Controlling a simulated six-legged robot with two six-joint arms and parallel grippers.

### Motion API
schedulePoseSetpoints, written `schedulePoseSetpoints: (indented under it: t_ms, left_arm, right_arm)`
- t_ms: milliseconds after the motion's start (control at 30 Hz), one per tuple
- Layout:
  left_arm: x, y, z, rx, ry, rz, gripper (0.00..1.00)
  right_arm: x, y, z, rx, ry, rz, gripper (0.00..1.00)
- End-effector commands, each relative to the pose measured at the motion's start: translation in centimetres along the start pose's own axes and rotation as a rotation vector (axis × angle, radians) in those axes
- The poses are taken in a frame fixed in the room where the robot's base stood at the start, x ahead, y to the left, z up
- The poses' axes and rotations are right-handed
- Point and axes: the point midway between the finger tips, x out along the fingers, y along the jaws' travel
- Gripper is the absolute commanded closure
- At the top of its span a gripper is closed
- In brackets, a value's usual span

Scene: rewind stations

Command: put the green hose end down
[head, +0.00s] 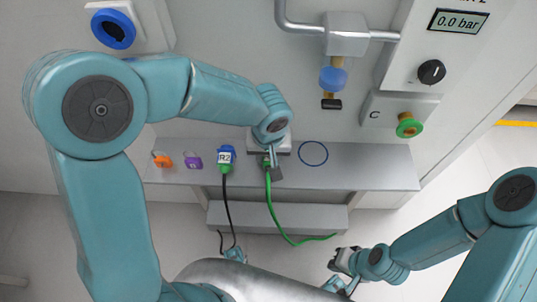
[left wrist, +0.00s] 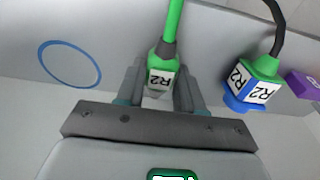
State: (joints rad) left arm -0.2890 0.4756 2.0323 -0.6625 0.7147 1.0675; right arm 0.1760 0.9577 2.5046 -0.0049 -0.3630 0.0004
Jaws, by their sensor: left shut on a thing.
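My left gripper (head: 271,157) is shut on the green hose end (left wrist: 161,79), which carries a white R2 label, over the grey shelf (head: 375,178). In the left wrist view the hose end sits between the two fingers. The green hose (head: 272,205) hangs from it over the shelf's front edge. I cannot tell whether the hose end touches the shelf. A blue ring mark (head: 313,153) lies bare on the shelf, right of the gripper. My right gripper (head: 343,262) is low in front of the shelf, away from the hose end; its jaw state is unclear.
A blue-capped R2 connector (head: 226,157) on a black cable stands left of my left gripper. Green-ringed port C (head: 409,126) is at right, below a 0.0 bar display (head: 459,21). The shelf's right part is clear.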

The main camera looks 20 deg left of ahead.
Motion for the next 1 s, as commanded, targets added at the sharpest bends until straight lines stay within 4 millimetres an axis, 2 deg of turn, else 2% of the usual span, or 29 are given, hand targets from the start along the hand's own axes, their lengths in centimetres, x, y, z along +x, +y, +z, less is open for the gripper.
schedulePoseSetpoints:
  t_ms: [200, 233, 300, 667, 767, 1000]
  left_arm:
    - [0.3, -0.2, 0.0, -0.001, 0.0, 0.0, 1.0]
    - [0.3, -0.2, 0.0, -0.001, 0.0, 0.0, 0.6]
    - [0.2, -0.2, 0.0, -0.001, 0.0, 0.0, 0.38]
    - [-0.4, -0.1, -0.1, -0.001, 0.0, 0.0, 0.38]
    - [-1.9, -0.1, -0.2, -0.002, 0.004, 0.001, 0.38]
    - [-7.6, -0.1, -0.2, -0.002, 0.004, 0.002, 0.38]
  right_arm:
    - [0.4, 0.1, 0.0, 0.0, 0.0, 0.0, 1.0]
    - [0.4, 0.1, 0.0, 0.0, 0.0, 0.0, 1.0]
    - [0.2, 0.1, 0.0, 0.0, 0.0, 0.0, 1.0]
    - [-0.3, -0.1, 0.0, 0.0, 0.0, 0.0, 1.0]
    - [-0.7, -0.2, 0.0, 0.0, 0.0, 0.0, 1.0]
    - [-2.3, -0.8, 0.0, 0.0, 0.0, 0.0, 1.0]
